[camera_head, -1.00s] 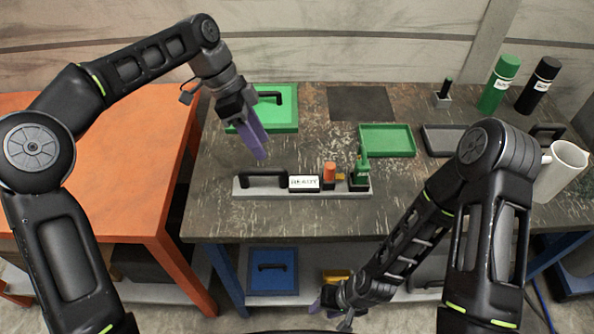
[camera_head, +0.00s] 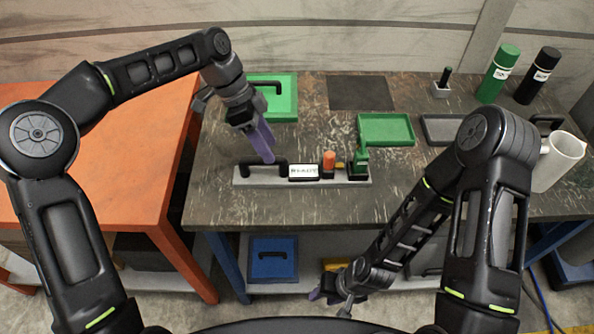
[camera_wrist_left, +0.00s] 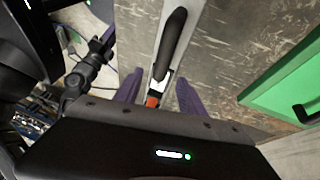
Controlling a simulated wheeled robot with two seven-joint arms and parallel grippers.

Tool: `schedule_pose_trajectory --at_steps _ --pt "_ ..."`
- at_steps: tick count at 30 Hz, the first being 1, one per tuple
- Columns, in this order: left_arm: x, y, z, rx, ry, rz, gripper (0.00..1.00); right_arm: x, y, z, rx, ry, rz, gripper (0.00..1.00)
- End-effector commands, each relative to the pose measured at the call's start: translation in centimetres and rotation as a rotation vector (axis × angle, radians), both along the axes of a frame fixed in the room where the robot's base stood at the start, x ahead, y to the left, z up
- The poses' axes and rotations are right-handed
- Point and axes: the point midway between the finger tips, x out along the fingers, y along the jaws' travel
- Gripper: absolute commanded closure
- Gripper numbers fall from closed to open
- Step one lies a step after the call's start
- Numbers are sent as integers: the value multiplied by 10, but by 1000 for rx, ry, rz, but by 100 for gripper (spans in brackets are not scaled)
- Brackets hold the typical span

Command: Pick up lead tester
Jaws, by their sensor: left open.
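The lead tester (camera_head: 335,180) appears to be the long grey bar on the dark table, with a black handle at its left, a READY label, an orange knob and a green part at its right. It also shows in the left wrist view, where its black handle (camera_wrist_left: 172,40) runs up beyond the fingers. My left gripper (camera_head: 266,158) has purple fingers, points down at the handle and is open. In the wrist view its fingers (camera_wrist_left: 158,80) stand apart on either side of the tester's line, with nothing held. Contact cannot be told. My right gripper (camera_head: 325,296) hangs low in front of the table.
A green case (camera_head: 285,105) lies behind my left gripper. A green tray (camera_head: 387,130) and a grey tray (camera_head: 440,130) lie behind the tester. Green and black bottles and a white mug (camera_head: 562,163) stand at the right. An orange table (camera_head: 130,150) is at the left.

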Motion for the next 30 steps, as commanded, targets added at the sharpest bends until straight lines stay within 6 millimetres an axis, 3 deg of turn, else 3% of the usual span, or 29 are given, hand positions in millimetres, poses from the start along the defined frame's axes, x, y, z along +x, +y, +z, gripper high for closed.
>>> schedule_pose_trajectory --at_steps 2,9,26,30 --pt "-3 -4 -9 0 5 -2 52 -1 0 8 -2 2 -1 64" --pt "-6 -13 -32 0 1 0 52 -2 -1 11 -3 4 -2 64" --pt "-6 -13 -32 0 0 0 52 -1 -1 10 -3 4 -1 64" --pt "-6 -13 -32 0 0 0 63 -1 -1 10 -2 4 -1 64"
